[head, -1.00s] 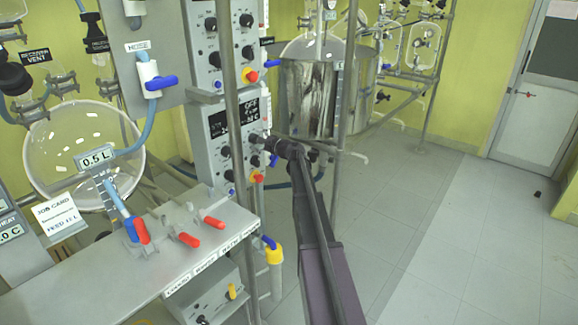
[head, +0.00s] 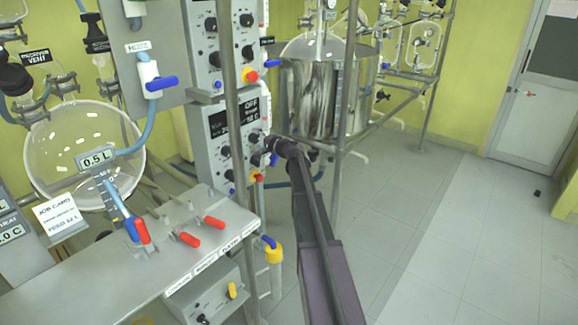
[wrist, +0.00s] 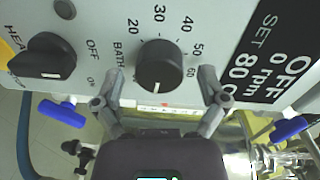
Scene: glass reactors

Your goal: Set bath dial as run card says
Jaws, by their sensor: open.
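The bath dial (wrist: 160,66) is a round black knob in the wrist view, beside the word BATH and a scale from 20 to 60. A white mark on the knob's near face points toward the bottom of the picture, away from the numbers. My gripper (wrist: 160,80) is open, with one finger on each side of the knob; I cannot tell if they touch it. In the head view my gripper (head: 272,148) is at the lower control panel (head: 212,150), and the arm hides part of it.
A black display (wrist: 262,58) beside the dial reads OFF, 0 rpm and SET 80 C. A HEAT switch knob (wrist: 42,58) and blue valve handles (wrist: 62,112) are close by. A metal post (head: 236,130) stands before the panel.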

